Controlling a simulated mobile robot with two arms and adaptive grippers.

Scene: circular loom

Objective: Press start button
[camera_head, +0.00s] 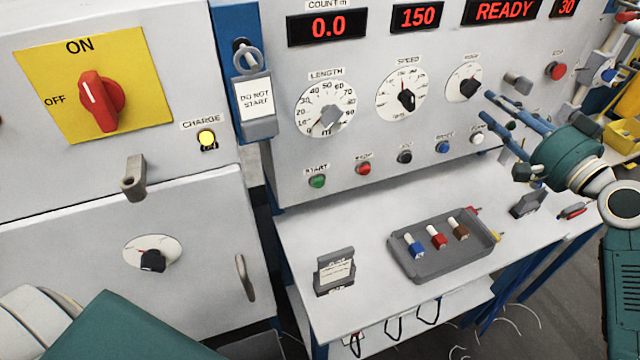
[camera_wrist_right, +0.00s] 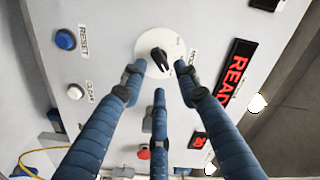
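The green start button (camera_head: 317,181), under its START label, sits at the left end of the button row on the machine's front panel in the head view. My right gripper (camera_head: 486,108) is well to the right of it, in front of the panel near the mode dial (camera_head: 464,84). Its blue fingers are spread with nothing between them. The right wrist view shows the fingers (camera_wrist_right: 158,80) pointing at the mode dial (camera_wrist_right: 160,52); touching or not, I cannot tell. The start button is outside that view. My left arm shows at the lower left; its gripper is out of view.
A DO NOT START tag (camera_head: 255,98) hangs left of the panel. Below, a shelf (camera_head: 345,222) holds a grey tray (camera_head: 440,264) and a small sign (camera_head: 334,271).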

